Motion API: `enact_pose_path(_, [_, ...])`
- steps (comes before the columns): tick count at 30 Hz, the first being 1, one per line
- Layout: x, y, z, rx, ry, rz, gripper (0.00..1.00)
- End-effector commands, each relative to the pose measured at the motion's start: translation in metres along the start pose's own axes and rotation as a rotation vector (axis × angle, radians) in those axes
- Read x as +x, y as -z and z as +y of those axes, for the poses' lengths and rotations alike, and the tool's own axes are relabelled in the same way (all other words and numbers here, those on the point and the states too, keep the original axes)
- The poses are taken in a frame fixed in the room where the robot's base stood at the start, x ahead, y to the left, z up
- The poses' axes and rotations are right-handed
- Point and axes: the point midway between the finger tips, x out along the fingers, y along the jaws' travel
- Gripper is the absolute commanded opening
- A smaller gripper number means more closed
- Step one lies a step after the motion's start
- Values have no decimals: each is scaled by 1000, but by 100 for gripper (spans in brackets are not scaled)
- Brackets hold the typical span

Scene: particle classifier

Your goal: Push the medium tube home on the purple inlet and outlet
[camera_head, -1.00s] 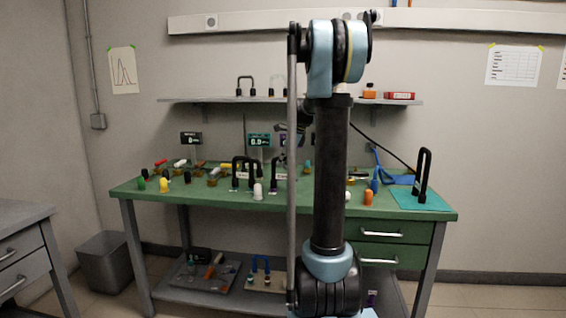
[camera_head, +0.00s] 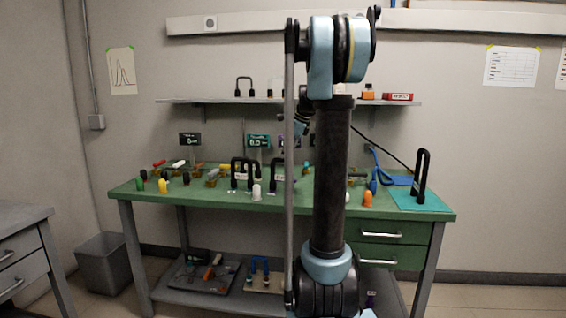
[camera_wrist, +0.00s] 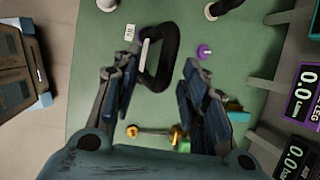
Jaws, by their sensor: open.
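In the wrist view, a thick black U-shaped tube (camera_wrist: 170,48) shows below my gripper (camera_wrist: 155,78), partly framed by the fingers. My gripper is open, one finger on each side, with nothing held. A small purple fitting (camera_wrist: 204,51) shows to the right of the tube, apart from it in the picture. I cannot tell how deep the tube's ends sit. In the head view, a black tube (camera_head: 273,174) stands beside my arm, which hides its right side. Another black tube (camera_head: 236,171) stands to its left. The purple-framed display (camera_wrist: 306,92) shows 0.0.
The green bench (camera_head: 215,196) carries several coloured bottles and fittings. A brass fitting (camera_wrist: 150,131) lies near my gripper. A tall black tube (camera_head: 421,176) stands on the teal mat (camera_head: 405,203) at the right. A second display (camera_wrist: 292,158) is at the wrist view's lower right.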

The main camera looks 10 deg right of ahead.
Motion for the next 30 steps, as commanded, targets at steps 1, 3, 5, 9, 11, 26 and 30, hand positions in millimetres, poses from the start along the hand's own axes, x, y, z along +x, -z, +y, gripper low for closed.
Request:
enact_pose_path(1, [-11,0,0,2,1,0,40])
enact_pose_path(3, [-24,0,0,1,0,0,40])
enact_pose_path(5, [-33,0,0,0,0,0,40])
enact_pose_path(9, [-51,0,-1,1,1,0,40])
enact_pose_path(11, [-56,0,-1,1,1,0,40])
enact_pose_path(26, [-62,0,1,-5,0,1,40])
enact_pose_path(30, [-61,0,19,-69,-5,12,40])
